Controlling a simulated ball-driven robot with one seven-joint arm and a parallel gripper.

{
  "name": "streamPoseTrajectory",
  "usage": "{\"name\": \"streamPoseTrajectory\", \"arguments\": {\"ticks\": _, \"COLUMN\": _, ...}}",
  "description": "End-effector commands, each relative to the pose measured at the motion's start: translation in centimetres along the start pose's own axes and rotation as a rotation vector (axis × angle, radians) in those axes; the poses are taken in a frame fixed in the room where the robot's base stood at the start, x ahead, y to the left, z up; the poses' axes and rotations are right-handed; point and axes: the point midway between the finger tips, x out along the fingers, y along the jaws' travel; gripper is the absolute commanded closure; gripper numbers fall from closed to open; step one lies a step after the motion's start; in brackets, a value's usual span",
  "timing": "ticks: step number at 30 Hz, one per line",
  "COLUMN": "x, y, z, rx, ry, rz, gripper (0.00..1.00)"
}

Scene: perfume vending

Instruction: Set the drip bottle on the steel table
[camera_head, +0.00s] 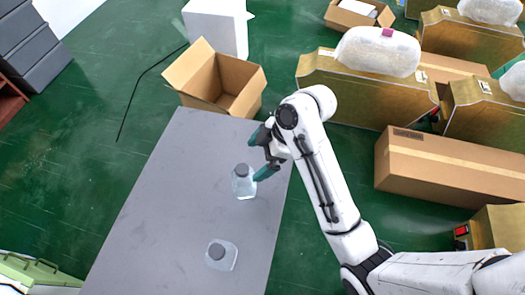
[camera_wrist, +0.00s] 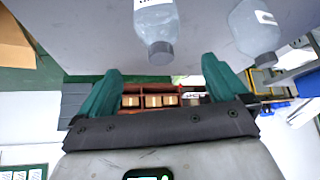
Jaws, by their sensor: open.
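Two clear bottles with grey caps stand upright on the grey steel table (camera_head: 168,215). The nearer-to-gripper bottle (camera_head: 243,186) is near the table's right side; the other bottle (camera_head: 221,259) is closer to the bottom of the head view. They look alike, so I cannot tell which is the drip bottle. My gripper (camera_head: 257,156) is open and empty, with teal fingers, at the table's right side just beside the first bottle. In the wrist view the picture is inverted: one bottle (camera_wrist: 154,22) lies beyond my gripper's open fingers (camera_wrist: 160,82), the other bottle (camera_wrist: 254,30) to its right.
An open cardboard box (camera_head: 222,82) and a white block (camera_head: 217,27) stand beyond the table's far edge. Long cartons (camera_head: 450,165) and wrapped goods on gold stands (camera_head: 365,85) fill the right. The table's left and middle are bare.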

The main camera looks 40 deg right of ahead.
Motion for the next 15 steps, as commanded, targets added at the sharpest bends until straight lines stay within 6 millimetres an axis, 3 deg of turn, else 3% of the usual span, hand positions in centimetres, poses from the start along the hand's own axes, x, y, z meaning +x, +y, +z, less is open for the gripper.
{"name": "streamPoseTrajectory", "arguments": {"ticks": 7, "x": -2.0, "y": 0.0, "z": 0.0, "rx": 0.001, "ry": 0.0, "rz": 0.001, "gripper": 0.0}}
{"name": "streamPoseTrajectory", "arguments": {"ticks": 12, "x": -2.0, "y": -0.2, "z": 0.1, "rx": 0.007, "ry": -0.002, "rz": -0.001, "gripper": 0.0}}
{"name": "streamPoseTrajectory", "arguments": {"ticks": 15, "x": -1.1, "y": -1.4, "z": 0.8, "rx": 0.081, "ry": -0.025, "rz": -0.002, "gripper": 0.0}}
